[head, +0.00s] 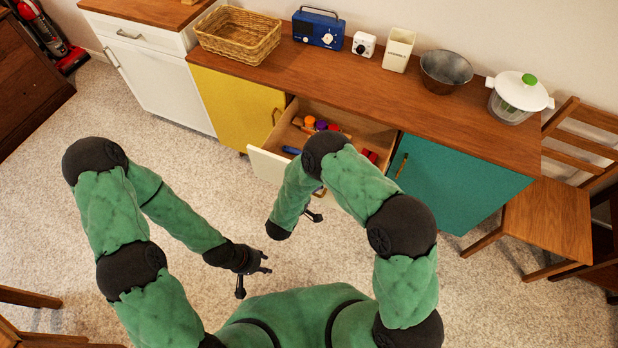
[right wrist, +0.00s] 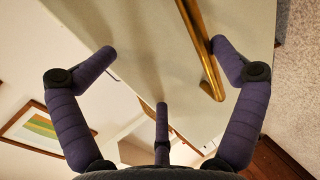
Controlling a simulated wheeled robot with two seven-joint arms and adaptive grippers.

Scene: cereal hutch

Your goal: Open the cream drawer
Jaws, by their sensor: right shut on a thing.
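The cream drawer (head: 266,165) stands pulled out from the hutch between the yellow and teal doors. Several coloured items, orange, purple, red and blue, show inside it. My right arm hides part of its front. In the right wrist view, the brass handle (right wrist: 204,55) crosses the cream front (right wrist: 150,50). My right gripper (right wrist: 168,75) is at the handle, with one purple finger against the bar; it is shut on it. In the head view only a bit of that gripper (head: 313,215) shows below the forearm. My left gripper (head: 254,272) is open and empty over the carpet, apart from the drawer.
The yellow door (head: 235,105) and teal door (head: 455,185) are closed. On the wooden top are a wicker basket (head: 238,35), blue radio (head: 318,28), white canister (head: 398,50), metal bowl (head: 445,70) and lidded pot (head: 519,95). A chair (head: 545,220) stands at right.

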